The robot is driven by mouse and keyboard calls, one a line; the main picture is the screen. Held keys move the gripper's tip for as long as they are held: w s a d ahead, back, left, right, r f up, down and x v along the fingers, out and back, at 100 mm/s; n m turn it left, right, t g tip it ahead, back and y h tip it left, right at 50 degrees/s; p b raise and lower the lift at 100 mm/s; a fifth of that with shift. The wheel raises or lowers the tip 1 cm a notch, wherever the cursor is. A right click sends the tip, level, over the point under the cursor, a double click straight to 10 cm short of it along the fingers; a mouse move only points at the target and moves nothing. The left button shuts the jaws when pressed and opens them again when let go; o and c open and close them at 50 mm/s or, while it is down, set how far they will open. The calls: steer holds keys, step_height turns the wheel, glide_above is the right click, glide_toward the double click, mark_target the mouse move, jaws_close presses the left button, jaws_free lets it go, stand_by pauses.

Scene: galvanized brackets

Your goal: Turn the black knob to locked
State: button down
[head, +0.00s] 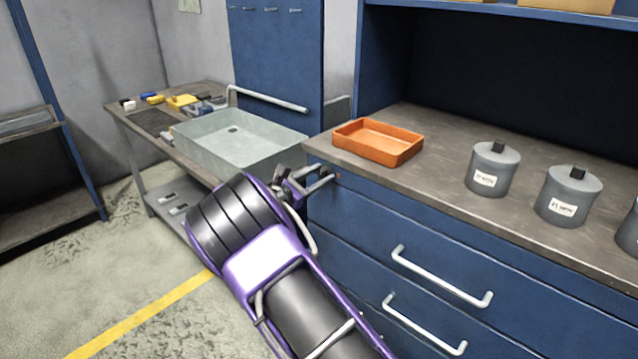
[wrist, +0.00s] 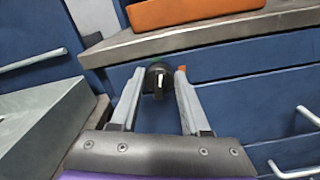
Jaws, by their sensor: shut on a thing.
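The black knob (wrist: 158,80) is on the blue cabinet front, just below the worktop edge. Its white pointer line stands about upright in the wrist view. A bit of green shows just above the knob, and an orange-red mark (wrist: 182,69) shows at its upper right, by the right fingertip. My gripper (wrist: 160,88) is shut on the knob, with one finger on each side of it. In the head view my gripper (head: 322,178) reaches the cabinet's upper left corner, where the knob itself is hard to make out.
An orange tray (head: 378,143) stands on the worktop above the knob. Grey lidded canisters (head: 493,170) stand farther right. Drawer handles (head: 440,278) stick out below. A grey sink basin (head: 235,150) is to the left. Open floor lies at lower left.

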steer(key=m+b, duration=0.3)
steer(key=shift+f, duration=0.3)
steer(key=m+b, duration=0.2)
steer(key=m, duration=0.1)
steer(key=shift+s+d+r+m+b, duration=0.1)
steer(key=shift+m+b, duration=0.2)
steer(key=shift+b, duration=0.05)
steer(key=m, duration=0.3)
steer(key=shift+m, duration=0.3)
steer(key=m, duration=0.4)
steer(key=shift+d+m, duration=0.1)
steer(key=shift+m, duration=0.2)
steer(key=shift+c, duration=1.9)
jaws_free()
